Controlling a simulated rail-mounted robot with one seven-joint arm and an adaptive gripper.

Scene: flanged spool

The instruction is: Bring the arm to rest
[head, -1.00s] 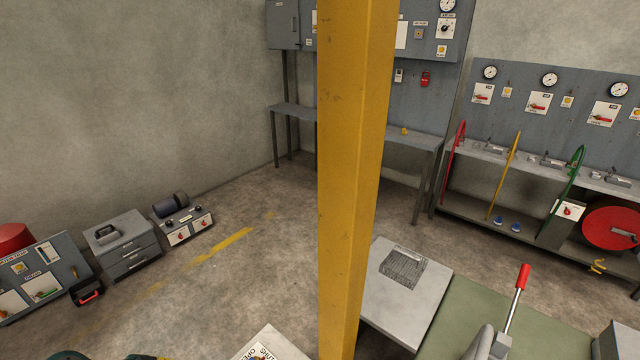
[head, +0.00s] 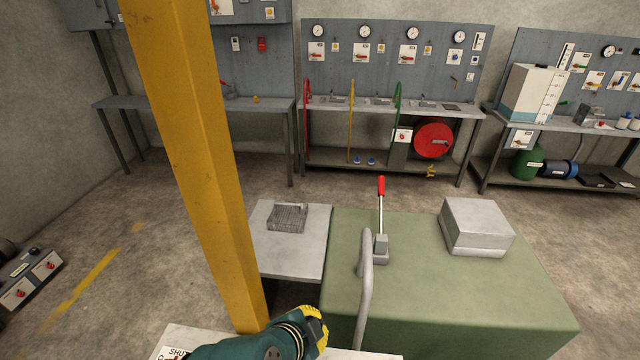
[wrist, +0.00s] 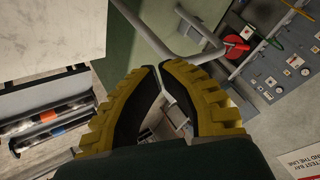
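My gripper (head: 322,330) shows at the bottom middle of the head view, with yellow ribbed fingers on a dark teal arm. It is in the air near the left front edge of a green-topped bench (head: 480,300), close to a bent grey pipe (head: 367,290). In the wrist view the two black-padded fingertips (wrist: 157,68) almost meet, with a thin gap between them and nothing held. Much of my arm is below the head view.
A yellow post (head: 200,170) stands left of my gripper. A red-handled lever (head: 381,215) and a grey box (head: 476,227) stand on the green bench. A grey table (head: 300,258) carries a mesh block (head: 287,218). Open floor lies beyond, before the wall benches.

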